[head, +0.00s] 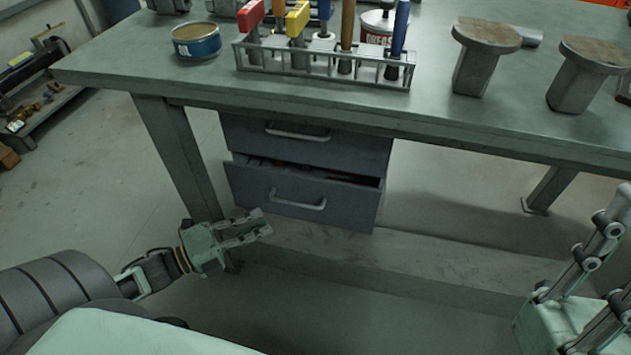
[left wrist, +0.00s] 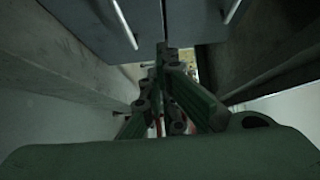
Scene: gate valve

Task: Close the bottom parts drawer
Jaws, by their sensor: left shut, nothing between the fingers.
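The bottom parts drawer (head: 345,205) is under the workbench in the head view. It is partly pulled out, with a dark gap and some contents showing above its grey front. Its pale bar handle (head: 297,199) faces me. The upper drawer (head: 345,150) looks shut. My left gripper (head: 266,222) is just in front of the bottom drawer, low and left of its handle, shut and empty. In the left wrist view its fingers (left wrist: 165,55) point toward grey drawer fronts (left wrist: 90,22); contact cannot be told. My right gripper (head: 621,258) is at the right edge, fingers spread apart.
The workbench top (head: 200,85) overhangs the drawers. It carries a tool rack (head: 320,70), a blue tin (head: 196,41) and metal stands (head: 483,60). A bench leg (head: 178,150) stands left of the drawers.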

